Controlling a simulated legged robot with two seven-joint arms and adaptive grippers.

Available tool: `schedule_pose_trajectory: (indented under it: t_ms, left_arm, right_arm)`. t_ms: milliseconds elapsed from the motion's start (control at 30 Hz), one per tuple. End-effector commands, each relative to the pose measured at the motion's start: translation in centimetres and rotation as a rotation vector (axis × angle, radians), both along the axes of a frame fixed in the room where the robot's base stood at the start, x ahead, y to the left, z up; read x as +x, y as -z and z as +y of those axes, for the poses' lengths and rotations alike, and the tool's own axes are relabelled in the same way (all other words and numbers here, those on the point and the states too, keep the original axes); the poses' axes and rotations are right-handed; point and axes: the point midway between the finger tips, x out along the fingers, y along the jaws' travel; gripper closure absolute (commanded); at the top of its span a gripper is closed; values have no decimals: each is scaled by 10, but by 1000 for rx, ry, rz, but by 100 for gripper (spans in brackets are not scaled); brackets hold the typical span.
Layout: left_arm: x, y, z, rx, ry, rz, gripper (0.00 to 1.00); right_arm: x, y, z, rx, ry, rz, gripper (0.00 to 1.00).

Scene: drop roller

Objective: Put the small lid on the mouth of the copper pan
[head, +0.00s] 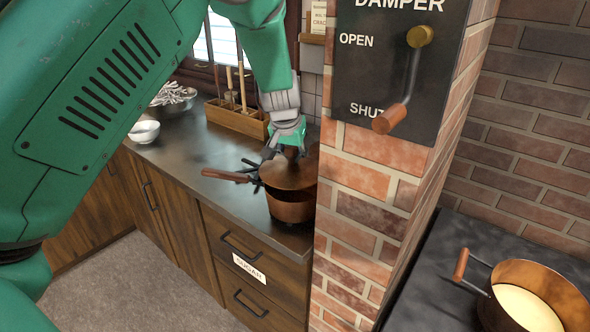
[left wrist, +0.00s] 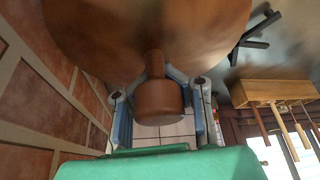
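The copper pan (head: 292,208) stands on the dark counter close to the brick pillar, its brown handle (head: 226,175) pointing left. A round copper lid (head: 289,173) is over the pan's mouth; I cannot tell whether it rests on the rim or hangs just above it. My left gripper (head: 288,150) reaches down to the lid from above. In the left wrist view the lid (left wrist: 150,28) fills the top, and its brown knob (left wrist: 160,102) sits between my left fingers, whose tips close in at the knob's narrow neck. My right gripper is out of view.
The brick pillar (head: 365,215) rises right beside the pan. A black pronged piece (left wrist: 255,42) lies near the lid. A wooden utensil box (head: 236,118) and white bowls (head: 144,132) stand farther back. Another copper pan (head: 545,285) with pale contents is at the lower right.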

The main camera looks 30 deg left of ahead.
Motion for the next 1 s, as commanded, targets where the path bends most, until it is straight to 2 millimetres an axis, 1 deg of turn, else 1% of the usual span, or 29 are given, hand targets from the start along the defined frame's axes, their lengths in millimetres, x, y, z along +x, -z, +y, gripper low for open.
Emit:
schedule_pose_trajectory:
  t_ms: [233, 300, 467, 567, 1000]
  left_arm:
    - [-1, 30, -5, 4, 1, 2, 100]
    - [0, 34, -4, 5, 1, -1, 100]
    - [0, 35, -2, 2, 1, -1, 100]
    - [0, 35, -1, 2, 1, -1, 68]
    - [0, 37, -1, 2, 1, 3, 68]
  right_arm:
    - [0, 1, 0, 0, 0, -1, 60]
    - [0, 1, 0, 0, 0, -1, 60]
    - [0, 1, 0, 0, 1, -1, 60]
    - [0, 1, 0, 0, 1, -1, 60]
    - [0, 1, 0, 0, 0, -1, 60]
